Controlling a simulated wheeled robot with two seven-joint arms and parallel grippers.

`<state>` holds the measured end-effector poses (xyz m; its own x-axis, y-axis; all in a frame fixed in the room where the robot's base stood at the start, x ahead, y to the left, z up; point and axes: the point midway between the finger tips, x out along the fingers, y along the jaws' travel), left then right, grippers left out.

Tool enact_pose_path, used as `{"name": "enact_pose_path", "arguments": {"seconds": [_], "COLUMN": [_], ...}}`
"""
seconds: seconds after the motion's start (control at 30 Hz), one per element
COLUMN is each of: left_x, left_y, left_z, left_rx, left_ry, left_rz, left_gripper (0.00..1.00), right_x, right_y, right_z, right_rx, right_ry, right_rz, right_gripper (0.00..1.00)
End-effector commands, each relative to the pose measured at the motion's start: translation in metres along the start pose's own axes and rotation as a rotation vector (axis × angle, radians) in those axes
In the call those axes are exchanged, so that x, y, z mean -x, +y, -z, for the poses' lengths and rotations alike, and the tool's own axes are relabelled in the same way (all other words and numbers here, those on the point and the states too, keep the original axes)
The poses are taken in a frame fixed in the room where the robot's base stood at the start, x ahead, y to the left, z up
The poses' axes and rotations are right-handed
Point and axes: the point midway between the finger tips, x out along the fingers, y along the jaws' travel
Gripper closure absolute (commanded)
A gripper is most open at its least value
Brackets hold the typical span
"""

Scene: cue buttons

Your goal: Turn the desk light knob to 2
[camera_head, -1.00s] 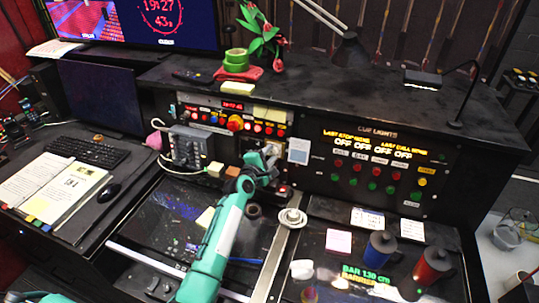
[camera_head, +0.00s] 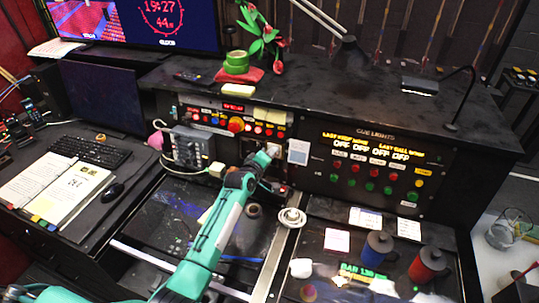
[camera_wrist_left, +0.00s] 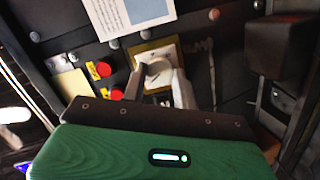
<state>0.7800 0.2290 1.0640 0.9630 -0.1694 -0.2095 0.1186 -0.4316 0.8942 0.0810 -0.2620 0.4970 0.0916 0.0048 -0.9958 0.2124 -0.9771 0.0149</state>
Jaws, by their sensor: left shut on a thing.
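In the left wrist view, a pale round knob (camera_wrist_left: 158,72) sits on a light square plate (camera_wrist_left: 143,52) on the dark panel. My left gripper (camera_wrist_left: 160,76) is shut on the knob, with one finger on each side. In the head view my left gripper (camera_head: 271,152) reaches the upright panel of the console just left of a white label; it mostly hides the knob there. The markings around the knob are too small to read, so its setting cannot be told. My right gripper is not in view.
Red buttons (camera_wrist_left: 104,69) lie left of the knob in the wrist view, and a dark block (camera_wrist_left: 278,45) juts out at right. In the head view, the cue lights panel (camera_head: 375,165) is right of my gripper. A desk lamp (camera_head: 420,85) stands on the top shelf.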

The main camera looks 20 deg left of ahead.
Motion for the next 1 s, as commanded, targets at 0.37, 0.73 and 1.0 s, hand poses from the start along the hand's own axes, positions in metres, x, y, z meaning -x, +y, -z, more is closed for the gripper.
{"name": "enact_pose_path", "arguments": {"seconds": [0.37,0.73,1.0], "left_x": [-0.0001,-0.0001,-0.0001], "left_y": [-0.0003,-0.0005,-0.0001], "left_z": [-0.0003,-0.0005,-0.0003], "left_rx": [-0.07,-0.07,-0.07], "left_ry": [-0.001,-0.001,0.0], "left_rz": [0.012,0.012,0.011], "left_gripper": [0.93,0.65,0.49], "right_x": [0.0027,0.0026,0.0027], "right_y": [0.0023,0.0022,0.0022], "right_z": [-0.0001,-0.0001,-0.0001], "right_rx": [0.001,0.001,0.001], "right_ry": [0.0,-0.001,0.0], "right_rz": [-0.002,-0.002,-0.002], "right_gripper": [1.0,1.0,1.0]}}
